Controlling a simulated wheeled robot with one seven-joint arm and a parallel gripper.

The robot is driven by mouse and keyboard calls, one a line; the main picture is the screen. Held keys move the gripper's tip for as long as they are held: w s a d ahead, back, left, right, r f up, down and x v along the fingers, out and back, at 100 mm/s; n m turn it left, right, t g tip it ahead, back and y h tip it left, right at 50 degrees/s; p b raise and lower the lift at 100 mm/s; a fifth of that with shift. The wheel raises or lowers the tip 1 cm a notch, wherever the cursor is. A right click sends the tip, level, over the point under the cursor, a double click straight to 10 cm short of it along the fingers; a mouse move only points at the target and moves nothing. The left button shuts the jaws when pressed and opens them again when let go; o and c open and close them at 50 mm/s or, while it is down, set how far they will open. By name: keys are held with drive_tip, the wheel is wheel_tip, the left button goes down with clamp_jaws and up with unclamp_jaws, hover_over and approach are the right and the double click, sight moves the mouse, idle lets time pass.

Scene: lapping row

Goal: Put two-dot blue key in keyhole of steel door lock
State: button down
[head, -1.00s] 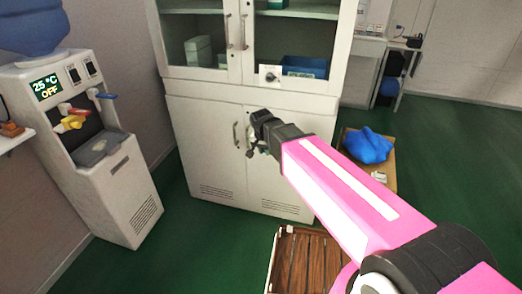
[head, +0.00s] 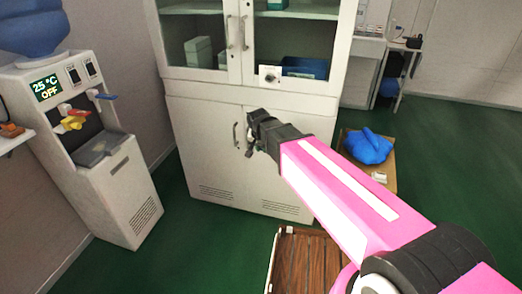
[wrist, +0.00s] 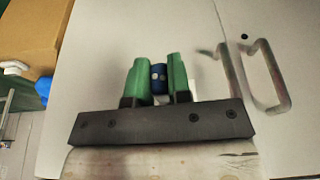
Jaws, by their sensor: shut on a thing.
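My gripper (wrist: 158,82) is shut on the blue key (wrist: 158,72), which sits between the two green fingers. A pale dot shows on the key; I cannot make out a second one clearly. In the head view my gripper (head: 250,148) is in front of the cabinet's lower doors, and the key cannot be made out there. In the wrist view a small dark round spot (wrist: 244,37) shows on the pale door by the handles, apart from the key. It may be the steel door lock's keyhole, but I cannot tell.
The white cabinet (head: 205,150) has lower door handles (wrist: 268,78) near my gripper. A white plate with a dark knob (head: 270,77) is higher up. A water dispenser (head: 105,170) stands left.

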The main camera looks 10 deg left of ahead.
drive_tip(key=shift+w+d, duration=0.15)
drive_tip(key=shift+w, duration=1.85)
drive_tip(key=shift+w+d, duration=0.1)
drive_tip(key=shift+w, duration=1.3)
drive_tip(key=c, duration=1)
unclamp_jaws()
drive_tip(key=v, duration=1.1)
drive_tip(key=s+d+f+g, duration=0.1)
drive_tip(key=s+d+f, duration=0.2)
drive_tip(key=d, duration=0.9)
drive_tip(key=s+d+f+g, duration=0.1)
drive_tip(key=s+d+f, duration=0.3)
drive_tip(key=d+f, duration=0.5)
drive_tip(key=s+d+f+g, duration=0.1)
drive_tip(key=s+d+f, duration=0.2)
drive_tip(key=d, duration=1.2)
drive_tip(key=shift+s+f+n, duration=0.15)
drive_tip(key=shift+f+n, duration=0.05)
drive_tip(key=shift+f, duration=0.65)
drive_tip(key=shift+s+f+n, duration=0.2)
drive_tip(key=shift+f, duration=0.6)
